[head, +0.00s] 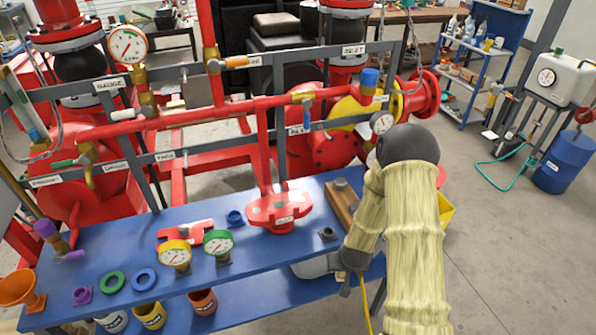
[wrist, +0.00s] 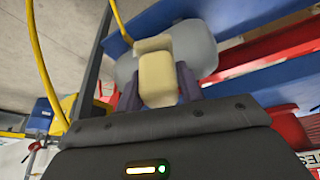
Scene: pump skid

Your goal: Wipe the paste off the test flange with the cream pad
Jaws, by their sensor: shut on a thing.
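My gripper (wrist: 159,88) is shut on a cream block (wrist: 156,72), which sits between its two dark fingers in the wrist view. A wide, rounded grey body (wrist: 200,48) lies just beyond the block and seems joined to it. In the head view my gripper (head: 350,260) is partly hidden by my sleeved arm, at the front right edge of the bench. A grey shape (head: 313,268) shows beside it, low at that edge. The red test flange (head: 284,222) lies on the bench, left of and behind my gripper, apart from it. Its top has small paler patches; its label is unreadable.
The blue bench (head: 120,255) also holds a wooden block (head: 341,203), yellow gauge (head: 175,256), green gauge (head: 217,244), and several rings. Tubs stand on its lower shelf. Red pipework (head: 180,118) rises behind. A yellow cable hangs near my gripper.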

